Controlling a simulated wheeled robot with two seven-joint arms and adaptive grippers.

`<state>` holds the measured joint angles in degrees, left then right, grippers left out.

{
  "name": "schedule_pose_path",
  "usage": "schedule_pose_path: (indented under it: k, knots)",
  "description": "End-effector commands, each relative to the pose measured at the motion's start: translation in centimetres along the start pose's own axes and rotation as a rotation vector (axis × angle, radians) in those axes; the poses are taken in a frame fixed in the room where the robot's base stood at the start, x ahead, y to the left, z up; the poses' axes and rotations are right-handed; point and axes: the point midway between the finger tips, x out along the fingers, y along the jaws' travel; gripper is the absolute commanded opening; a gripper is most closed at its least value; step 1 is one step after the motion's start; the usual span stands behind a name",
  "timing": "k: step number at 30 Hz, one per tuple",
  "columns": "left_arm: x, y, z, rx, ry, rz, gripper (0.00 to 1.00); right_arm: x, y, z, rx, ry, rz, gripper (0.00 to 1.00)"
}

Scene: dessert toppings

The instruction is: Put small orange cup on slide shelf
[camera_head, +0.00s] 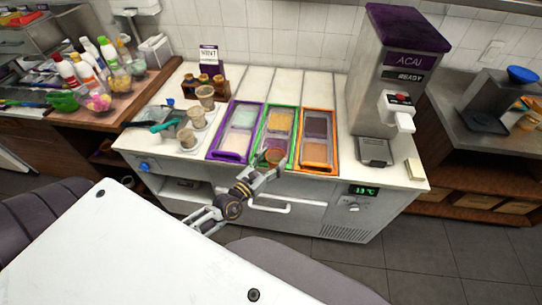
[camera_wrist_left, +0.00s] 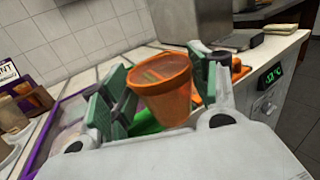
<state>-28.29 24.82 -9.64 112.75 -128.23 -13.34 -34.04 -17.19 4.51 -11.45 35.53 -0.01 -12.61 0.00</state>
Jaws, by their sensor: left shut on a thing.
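My left gripper (camera_head: 264,172) reaches over the front of the topping counter and is shut on the small orange cup (camera_head: 274,156). In the left wrist view the gripper (camera_wrist_left: 155,92) has its green-padded fingers on either side of the cup (camera_wrist_left: 163,84). The cup is open at the top, slightly tilted, and some coloured contents or background show at its mouth. It is above the front of the green-framed topping bin (camera_head: 265,135). No part is clearly recognisable as the slide shelf. My right gripper is not in view.
Purple-framed (camera_head: 213,153) and orange-framed (camera_head: 335,150) bins flank the green one. The ACAI machine (camera_head: 400,75) stands at right with a dark tray (camera_head: 374,152) at its foot. A handle (camera_head: 285,207) juts from the counter front.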

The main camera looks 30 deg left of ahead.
Motion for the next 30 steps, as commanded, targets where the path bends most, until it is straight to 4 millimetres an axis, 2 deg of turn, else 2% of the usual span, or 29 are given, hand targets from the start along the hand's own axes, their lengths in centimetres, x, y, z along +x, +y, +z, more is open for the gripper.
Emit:
schedule_pose_path:
  k: [21, 30]
  knots:
    - [0.1, -2.6, -1.9, 0.002, 0.007, 0.152, 0.48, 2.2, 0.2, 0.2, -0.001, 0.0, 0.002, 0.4]
    - [0.3, -3.1, -2.3, 0.005, 0.012, 0.18, 0.48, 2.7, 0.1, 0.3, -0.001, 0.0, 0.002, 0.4]
